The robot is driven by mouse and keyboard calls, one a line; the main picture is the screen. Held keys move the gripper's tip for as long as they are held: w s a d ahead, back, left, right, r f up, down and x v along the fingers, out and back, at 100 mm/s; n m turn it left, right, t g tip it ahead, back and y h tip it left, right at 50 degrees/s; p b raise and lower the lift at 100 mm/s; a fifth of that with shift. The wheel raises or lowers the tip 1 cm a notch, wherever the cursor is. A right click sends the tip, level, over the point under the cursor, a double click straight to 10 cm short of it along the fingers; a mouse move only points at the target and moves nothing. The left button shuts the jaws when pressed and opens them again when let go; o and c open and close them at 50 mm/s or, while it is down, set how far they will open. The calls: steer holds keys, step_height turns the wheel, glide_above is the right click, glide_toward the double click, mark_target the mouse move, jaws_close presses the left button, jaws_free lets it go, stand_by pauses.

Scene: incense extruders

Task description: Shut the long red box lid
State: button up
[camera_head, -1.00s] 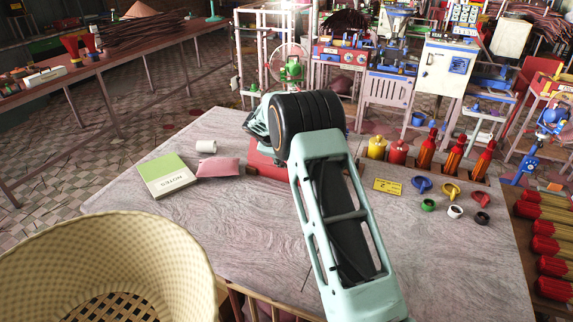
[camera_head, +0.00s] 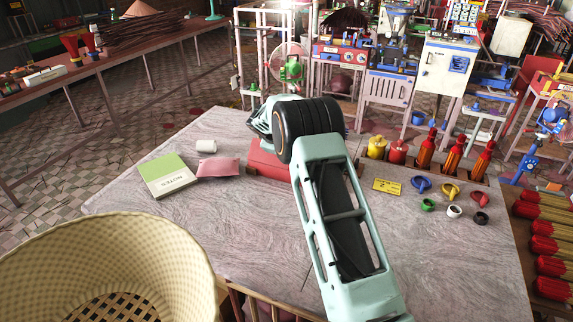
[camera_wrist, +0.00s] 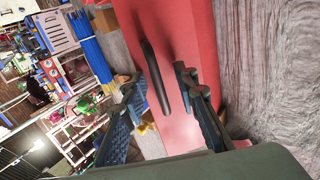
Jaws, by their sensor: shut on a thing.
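The long red box (camera_head: 268,163) lies on the table behind my wrist, which hides much of it in the head view. In the wrist view its red surface (camera_wrist: 190,30) runs down the middle of the picture. A dark bar-like handle (camera_wrist: 153,68) stands along the red lid. My gripper (camera_wrist: 155,76) has one finger on each side of this handle and is shut on the lid; the exact contact is hard to see. The head view hides the fingertips, and I cannot tell how far the lid stands open.
A pink pouch (camera_head: 219,167), a green and white notebook (camera_head: 167,175) and a white roll (camera_head: 206,146) lie left of the box. Bottles (camera_head: 426,151) and small coloured rings (camera_head: 453,211) are at right. A large woven basket (camera_head: 110,235) stands front left.

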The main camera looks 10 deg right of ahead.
steer(key=shift+a+f, duration=0.15)
steer(key=shift+f, duration=0.1)
steer(key=c, duration=0.3)
steer(key=shift+c, duration=0.2)
steer(key=shift+r, duration=0.1)
steer(key=shift+w+d+r+p, duration=0.1)
steer(key=shift+w+d+p, duration=0.2)
steer(key=shift+w+d, duration=0.4)
steer(key=shift+w, duration=0.15)
steer(key=shift+w+d+f, duration=0.25)
steer(key=shift+w+f, duration=0.05)
steer(key=shift+w, duration=0.05)
